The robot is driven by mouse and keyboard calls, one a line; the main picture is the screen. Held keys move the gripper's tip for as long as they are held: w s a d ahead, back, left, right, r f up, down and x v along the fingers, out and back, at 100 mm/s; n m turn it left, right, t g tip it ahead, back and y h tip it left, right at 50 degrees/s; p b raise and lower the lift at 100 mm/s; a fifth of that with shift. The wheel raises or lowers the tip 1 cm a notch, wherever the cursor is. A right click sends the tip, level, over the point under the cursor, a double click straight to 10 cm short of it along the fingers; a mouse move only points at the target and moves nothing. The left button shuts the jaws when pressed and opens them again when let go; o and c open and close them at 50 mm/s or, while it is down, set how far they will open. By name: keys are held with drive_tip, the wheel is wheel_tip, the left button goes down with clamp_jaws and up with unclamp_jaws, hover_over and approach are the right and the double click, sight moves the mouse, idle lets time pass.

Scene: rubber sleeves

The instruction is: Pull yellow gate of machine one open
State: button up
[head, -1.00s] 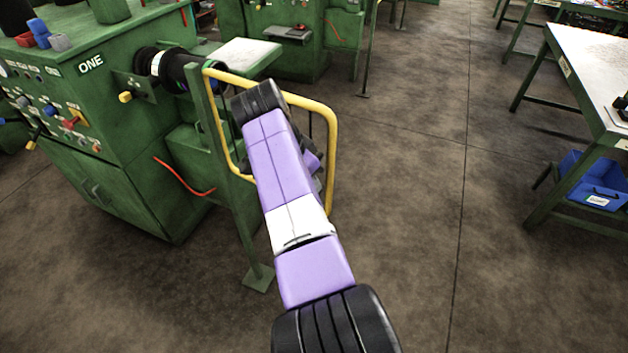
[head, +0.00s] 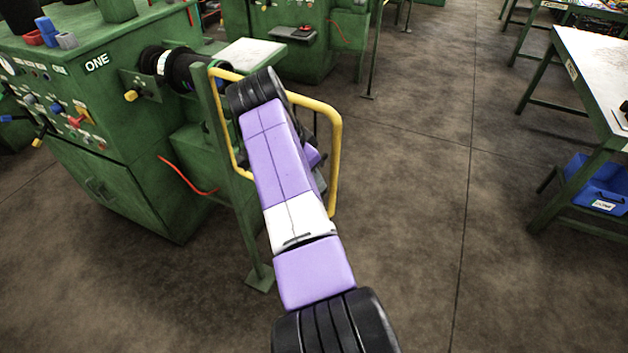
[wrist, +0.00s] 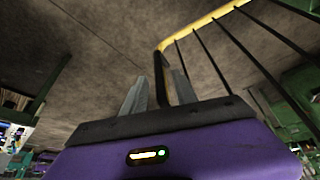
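Machine one (head: 110,120) is a green cabinet at the left of the head view, with "ONE" written on it. Its yellow gate (head: 336,150) is a bent tube frame with dark bars, beside a green post (head: 235,190). My arm covers the middle of the gate and hides my gripper in the head view. In the wrist view my gripper (wrist: 160,84) has its two grey fingers on either side of a shaded upright of the gate frame. The lit yellow top rail (wrist: 205,22) runs to the upper right. Slim gaps show beside the upright, so the fingers look open around it.
A black roller (head: 180,70) sticks out of the machine behind the post. A red cable (head: 185,180) hangs at its side. A green-legged table (head: 590,75) with a blue bin (head: 598,185) stands at the right. The floor between is clear.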

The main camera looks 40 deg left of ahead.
drive_tip(key=shift+b+v, duration=0.3)
drive_tip(key=shift+v, duration=2.45)
drive_tip(key=shift+s, duration=0.1)
